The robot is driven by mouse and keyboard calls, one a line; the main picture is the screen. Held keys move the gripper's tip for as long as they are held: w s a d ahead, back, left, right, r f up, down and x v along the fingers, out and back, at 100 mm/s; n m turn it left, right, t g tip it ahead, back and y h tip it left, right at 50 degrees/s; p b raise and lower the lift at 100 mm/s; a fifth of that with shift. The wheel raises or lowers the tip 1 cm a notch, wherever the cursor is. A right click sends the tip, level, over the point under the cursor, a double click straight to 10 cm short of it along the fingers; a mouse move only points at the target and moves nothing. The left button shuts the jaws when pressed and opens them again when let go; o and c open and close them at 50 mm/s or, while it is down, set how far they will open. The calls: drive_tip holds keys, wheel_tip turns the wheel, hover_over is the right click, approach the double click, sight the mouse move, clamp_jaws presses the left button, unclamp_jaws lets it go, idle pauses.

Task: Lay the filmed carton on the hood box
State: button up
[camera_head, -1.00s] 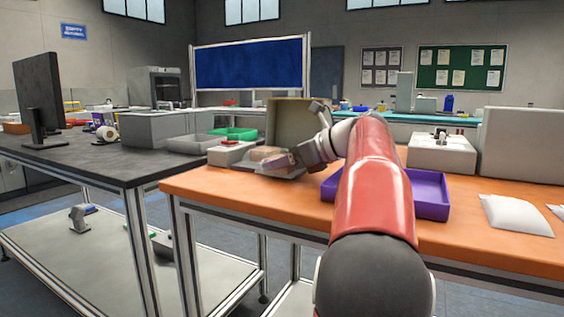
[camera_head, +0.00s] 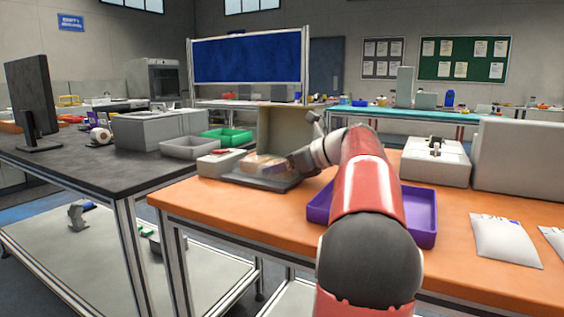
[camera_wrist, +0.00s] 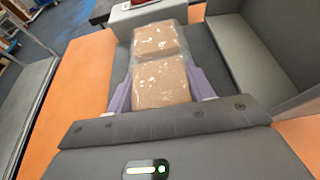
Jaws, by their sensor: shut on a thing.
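The filmed carton (camera_wrist: 160,84) is brown under clear, shiny film and shows as two brown blocks in the wrist view. It shows small in the head view (camera_head: 260,162). My gripper (camera_wrist: 162,88) is shut on it, with purple fingers along both sides of its near part. I take the grey open-sided box (camera_head: 284,132) with a dark flat base (camera_head: 282,184) to be the hood box; its wall (camera_wrist: 245,55) stands right of the carton in the wrist view. The carton is over the dark base; I cannot tell whether it touches it.
A white box (camera_head: 217,165) with a red thing on top stands left of the base. A purple tray (camera_head: 427,215) lies to the right on the orange table (camera_head: 460,255). A white device (camera_head: 435,168) and pale packets (camera_head: 505,242) are farther right.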

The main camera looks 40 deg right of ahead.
drive_tip(key=o, duration=1.1)
drive_tip(key=v, duration=0.7)
drive_tip(key=shift+s+r, duration=0.15)
drive_tip(key=shift+s, duration=0.05)
drive_tip(key=shift+s+d, duration=0.1)
drive_tip(key=shift+s, duration=0.05)
